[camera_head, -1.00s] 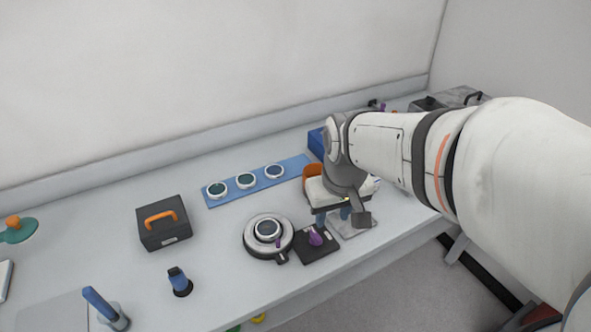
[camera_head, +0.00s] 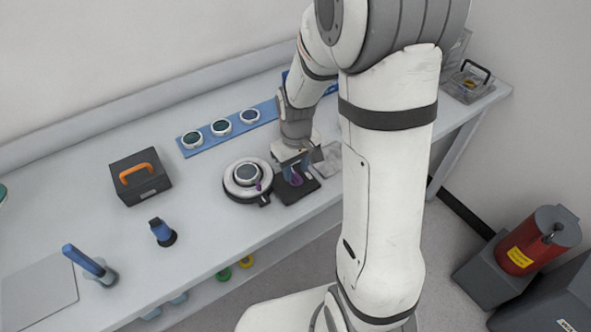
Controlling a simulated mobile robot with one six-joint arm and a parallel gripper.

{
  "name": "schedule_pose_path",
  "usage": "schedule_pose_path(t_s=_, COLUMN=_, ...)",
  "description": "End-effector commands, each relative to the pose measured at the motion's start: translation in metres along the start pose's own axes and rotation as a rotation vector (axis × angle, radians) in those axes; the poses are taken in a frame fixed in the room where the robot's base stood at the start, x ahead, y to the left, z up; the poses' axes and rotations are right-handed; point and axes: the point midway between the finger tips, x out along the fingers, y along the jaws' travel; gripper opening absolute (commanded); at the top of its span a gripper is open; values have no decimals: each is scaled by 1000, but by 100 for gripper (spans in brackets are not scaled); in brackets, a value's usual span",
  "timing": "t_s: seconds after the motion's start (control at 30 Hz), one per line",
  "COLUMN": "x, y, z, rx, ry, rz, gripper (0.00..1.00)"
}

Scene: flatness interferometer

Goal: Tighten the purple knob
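A purple knob (camera_head: 296,180) stands on a small black base plate (camera_head: 312,186) near the front edge of the bench. My gripper (camera_head: 294,172) points down right over it, with its fingertips around or just in front of the knob. The gripper body hides the upper part of the knob, and I cannot tell whether the fingers touch it or are closed. A round stage (camera_head: 235,189) with a lens-like disc (camera_head: 247,173) on top sits just left of the plate. A smaller purple part (camera_head: 259,185) shows on its front right side.
A blue strip with three round optics (camera_head: 207,139) lies behind. A clear plate (camera_head: 328,160) lies close right of the knob. My arm covers the right part of the bench.

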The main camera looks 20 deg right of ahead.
Motion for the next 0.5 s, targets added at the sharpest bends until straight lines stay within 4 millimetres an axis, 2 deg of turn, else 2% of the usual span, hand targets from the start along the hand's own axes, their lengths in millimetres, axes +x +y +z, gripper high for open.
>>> schedule_pose_path(t_s=0.13, x=12, y=0, z=0, rx=1, ry=0, rz=0, gripper=36)
schedule_pose_path(t_s=0.43, x=15, y=0, z=0, rx=2, ry=1, rz=0, gripper=36)
schedule_pose_path(t_s=0.5, x=15, y=1, z=0, rx=2, ry=1, rz=0, gripper=31)
